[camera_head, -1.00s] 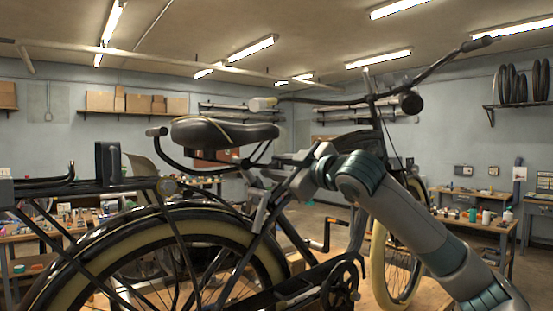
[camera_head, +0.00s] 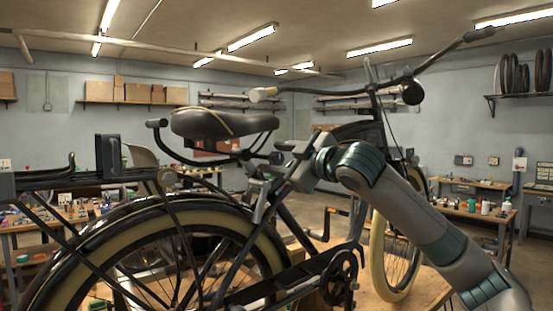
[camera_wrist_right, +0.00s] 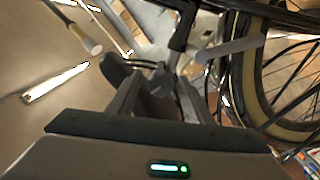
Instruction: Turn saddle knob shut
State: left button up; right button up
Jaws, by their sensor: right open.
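The black bicycle saddle (camera_head: 222,124) sits on its post above the rear wheel. A light grey lever-like piece (camera_head: 261,202) hangs at the seat post below it; I take it for the saddle knob. A pale grey bar, probably the same piece, shows in the right wrist view (camera_wrist_right: 230,48). My left gripper is not in view.
The rear rack (camera_head: 70,180) and rear wheel (camera_head: 190,215) are at left. The handlebar (camera_head: 345,98) rises at upper right. The crank (camera_head: 340,278) is below my right arm. Cluttered workbenches (camera_head: 470,210) stand along the walls, with open floor between.

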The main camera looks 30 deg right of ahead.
jog(key=shift+s+b, duration=0.3)
jog(key=shift+s, duration=0.2)
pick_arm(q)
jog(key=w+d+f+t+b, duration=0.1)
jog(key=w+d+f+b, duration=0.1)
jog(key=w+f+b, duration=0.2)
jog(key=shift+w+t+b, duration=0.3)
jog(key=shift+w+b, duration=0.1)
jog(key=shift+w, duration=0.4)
pick_arm(e)
jog(key=s+d, duration=0.1)
jog(key=s, duration=1.5)
jog(key=shift+s+d, duration=0.2)
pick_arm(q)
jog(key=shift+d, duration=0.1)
